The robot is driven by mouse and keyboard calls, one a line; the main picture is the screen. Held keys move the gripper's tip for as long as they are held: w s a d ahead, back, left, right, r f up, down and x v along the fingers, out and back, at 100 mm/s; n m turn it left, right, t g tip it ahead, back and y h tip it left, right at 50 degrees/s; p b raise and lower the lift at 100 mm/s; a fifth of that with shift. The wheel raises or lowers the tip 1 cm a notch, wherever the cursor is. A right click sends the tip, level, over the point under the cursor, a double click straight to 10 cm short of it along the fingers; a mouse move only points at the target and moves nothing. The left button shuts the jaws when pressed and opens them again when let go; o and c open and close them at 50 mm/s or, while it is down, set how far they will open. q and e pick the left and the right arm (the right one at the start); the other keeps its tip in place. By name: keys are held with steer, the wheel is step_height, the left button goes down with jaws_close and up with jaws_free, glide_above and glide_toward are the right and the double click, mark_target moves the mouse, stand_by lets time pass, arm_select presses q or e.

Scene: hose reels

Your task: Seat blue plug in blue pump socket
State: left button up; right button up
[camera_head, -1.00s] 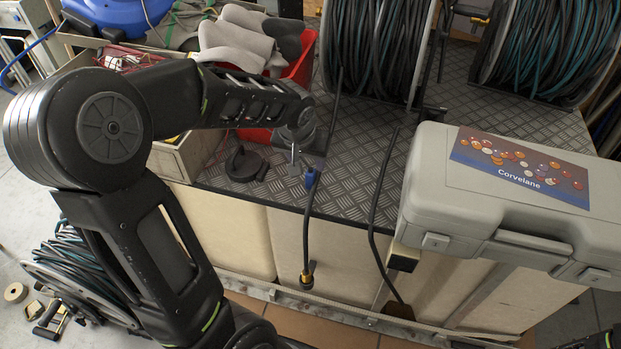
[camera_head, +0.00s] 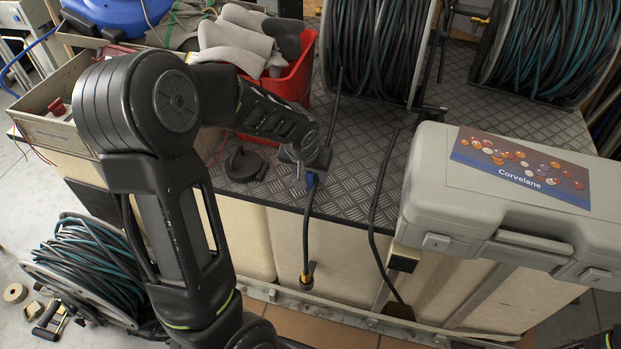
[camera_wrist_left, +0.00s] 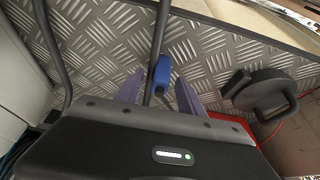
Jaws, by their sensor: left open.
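A small blue piece (camera_head: 310,180) sits against a dark hose (camera_head: 307,228) near the front edge of the metal deck. In the left wrist view the blue piece (camera_wrist_left: 163,70) lies beside the hose, between and just beyond my fingers. I cannot tell whether it is the plug or a fitting. The hose hangs over the deck edge and ends in a brass-coloured tip (camera_head: 307,276). My left gripper (camera_head: 303,172) is open above the hose, its fingers (camera_wrist_left: 160,92) on either side of it. No blue pump socket can be made out. My right gripper is not in view.
A grey case (camera_head: 440,200) stands on the right of the deck (camera_head: 350,150). A second hose (camera_head: 383,190) hangs left of it. A round black object (camera_head: 244,165) lies left of my gripper. A red bin (camera_head: 295,82) and hose reels (camera_head: 375,45) stand behind.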

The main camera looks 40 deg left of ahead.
arm_select(q)
steer(key=shift+c, duration=0.5)
jaws_close()
stand_by(0.3)
steer(key=shift+r, duration=0.1)
